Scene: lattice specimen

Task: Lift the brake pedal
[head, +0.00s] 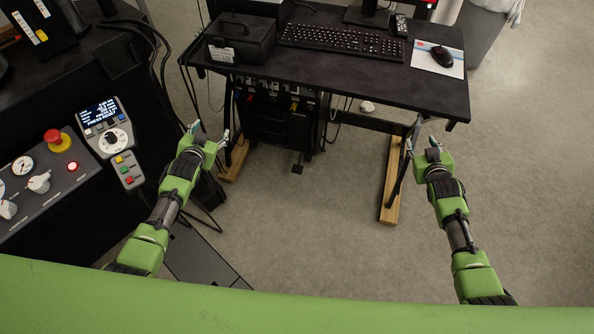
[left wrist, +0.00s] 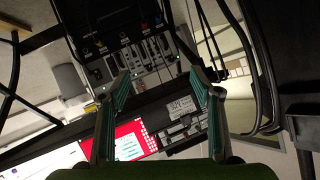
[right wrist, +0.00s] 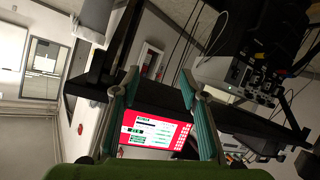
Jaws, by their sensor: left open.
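A small dark pedal-like piece (head: 297,168), which looks like the brake pedal, sticks out low at the front of a black unit (head: 278,115) under the desk. Whether it is raised or pressed is too small to tell. My left gripper (head: 209,131) is open and empty, in front of the desk's left side, left of and higher than the pedal. In the left wrist view its fingers (left wrist: 160,80) are spread with nothing between them. My right gripper (head: 422,143) is open and empty near the desk's right leg, far right of the pedal. Its fingers also show apart in the right wrist view (right wrist: 159,80).
The black desk (head: 340,58) carries a keyboard (head: 340,40), a mouse (head: 442,56) and a black box (head: 240,40). Its wooden feet (head: 391,180) stand on the floor. A control console (head: 45,175) with a red button stands left. The floor between my arms is mostly clear.

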